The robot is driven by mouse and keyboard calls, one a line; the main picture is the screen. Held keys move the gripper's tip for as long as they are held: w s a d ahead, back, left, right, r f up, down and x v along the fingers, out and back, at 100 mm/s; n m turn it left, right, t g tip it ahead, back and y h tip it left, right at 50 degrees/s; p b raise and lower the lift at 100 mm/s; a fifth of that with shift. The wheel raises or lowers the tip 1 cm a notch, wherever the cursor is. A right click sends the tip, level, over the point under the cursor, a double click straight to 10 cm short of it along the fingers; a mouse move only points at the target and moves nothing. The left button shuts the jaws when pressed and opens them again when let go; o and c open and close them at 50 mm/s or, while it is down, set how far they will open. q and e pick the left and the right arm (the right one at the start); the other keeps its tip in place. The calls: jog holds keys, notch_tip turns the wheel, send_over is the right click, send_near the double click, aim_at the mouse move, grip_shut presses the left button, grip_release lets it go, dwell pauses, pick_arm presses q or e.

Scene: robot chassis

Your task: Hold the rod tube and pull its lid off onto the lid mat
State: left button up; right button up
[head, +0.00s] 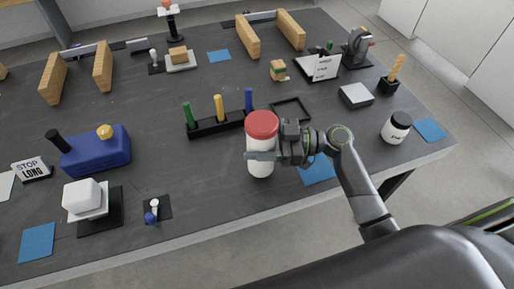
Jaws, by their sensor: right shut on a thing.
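A white tube (261,166) with a red lid (262,124) stands upright near the table's front edge, right of the picture's middle; I take it as the rod tube. The lid sits on its top. My right gripper (262,156) comes in from the right and is shut on the white body just below the lid. I cannot tell whether the tube's base touches the table. A blue mat (318,170) lies right of the tube, partly under my right arm; other blue mats lie about, and I cannot tell which is the lid mat. My left gripper is not in view.
A black rack (215,126) with green, yellow and blue rods stands just behind and left of the tube. A black open frame (291,109) lies behind my right gripper. A white jar with a black lid (396,127) stands at right.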

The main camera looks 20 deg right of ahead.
notch_tip(320, 180, down, 3)
jog(key=shift+r, duration=0.1)
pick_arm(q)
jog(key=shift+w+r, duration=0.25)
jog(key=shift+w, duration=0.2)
pick_arm(e)
jog(key=shift+f, duration=0.2)
jog(key=o, duration=1.4)
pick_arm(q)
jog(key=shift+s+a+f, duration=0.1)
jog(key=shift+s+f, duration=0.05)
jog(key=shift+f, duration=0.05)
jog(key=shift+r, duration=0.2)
pick_arm(e)
jog(key=shift+d+r, duration=0.15)
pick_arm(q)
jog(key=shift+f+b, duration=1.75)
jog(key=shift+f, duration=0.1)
pick_arm(e)
jog(key=shift+v, duration=5.9)
